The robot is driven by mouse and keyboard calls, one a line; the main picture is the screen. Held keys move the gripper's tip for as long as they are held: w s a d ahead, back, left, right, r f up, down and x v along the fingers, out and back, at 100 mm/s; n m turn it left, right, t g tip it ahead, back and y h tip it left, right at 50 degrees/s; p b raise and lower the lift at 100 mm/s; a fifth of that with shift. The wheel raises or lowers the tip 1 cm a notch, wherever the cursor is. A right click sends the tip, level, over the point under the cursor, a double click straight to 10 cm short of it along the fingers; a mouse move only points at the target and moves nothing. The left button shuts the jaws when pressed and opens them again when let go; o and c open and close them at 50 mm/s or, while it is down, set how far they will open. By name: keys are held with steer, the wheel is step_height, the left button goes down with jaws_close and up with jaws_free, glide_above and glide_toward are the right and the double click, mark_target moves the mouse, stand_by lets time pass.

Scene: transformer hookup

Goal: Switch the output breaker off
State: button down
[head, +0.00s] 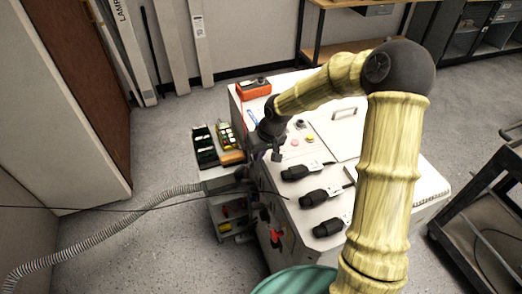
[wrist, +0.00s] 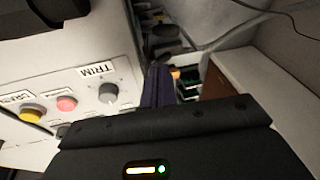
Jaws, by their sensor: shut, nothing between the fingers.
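My gripper (head: 276,154) is at the far left edge of the white cabinet's top (head: 318,120) in the head view. In the wrist view its dark fingers (wrist: 158,86) are together and empty, beside the panel edge. A grey TRIM knob (wrist: 108,93), a pink-red button (wrist: 66,103) and a yellow button (wrist: 31,113) are on the white panel, left of the fingers. I cannot make out a part marked as the output breaker. A small red part (head: 276,238) shows on the cabinet's near left face; its kind is unclear.
Black plug-like connectors (head: 305,170) lie on the cabinet top. An orange box (head: 253,89) sits at its back corner. A ribbed hose (head: 120,222) runs to the cabinet's left side, near trays of small parts (head: 205,146). A dark cart (head: 478,232) stands at right. Left floor is mostly clear.

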glide_above(252, 180)
steer(key=w+d, duration=0.1)
step_height(252, 180, down, 5)
steer(key=f, duration=0.2)
steer(key=s+a+f+b, duration=0.1)
steer(key=shift+f, duration=0.2)
